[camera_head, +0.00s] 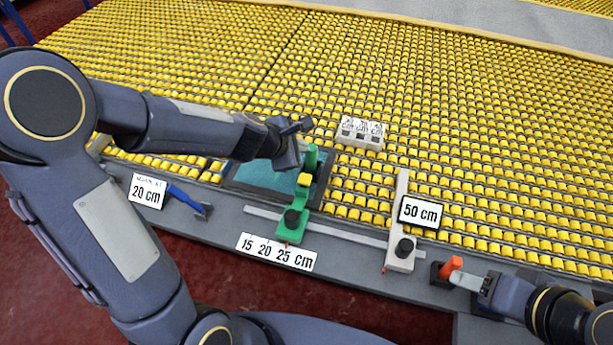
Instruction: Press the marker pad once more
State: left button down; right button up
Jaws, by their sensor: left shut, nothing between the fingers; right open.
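A green slider (301,212) with a black knob stands on a grey rail (345,234). It carries a small yellow pad (304,180), which looks like the marker pad. My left gripper (298,160) comes in from the left and is shut and empty. Its fingertips are just above and left of the yellow pad; I cannot tell whether they touch the green part behind it. My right gripper (476,282) is low at the right and open, beside an orange block (451,266) on a dark base. Whether the block sits between its fingers is unclear.
A white stop (401,235) with a black knob stands on the rail by a "50 cm" sign (421,212). A "20 cm" sign (147,191), a blue tool (188,200) and a "15 20 25 cm" label (277,252) lie along the edge. A grey block (361,134) sits on the yellow rollers.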

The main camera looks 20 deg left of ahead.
pick_arm(q)
jog(key=shift+f, duration=0.1)
jog(key=b, duration=0.9)
send_near(306, 176)
jog(key=w+f, duration=0.1)
jog(key=w+d+f, duration=0.1)
jog(key=w, duration=0.1)
jog(key=w+d, duration=0.1)
jog(key=shift+w+d+f, duration=0.2)
jog(key=shift+w+f, duration=0.1)
jog(key=shift+f, duration=0.1)
dwell(0.8)
jog(key=shift+f+b, duration=0.3)
jog(key=shift+f, duration=0.1)
jog(key=shift+f+b, duration=0.75)
dwell(0.7)
jog(key=shift+r, duration=0.1)
jog(key=shift+r+p, duration=1.1)
jog(key=shift+p, duration=0.1)
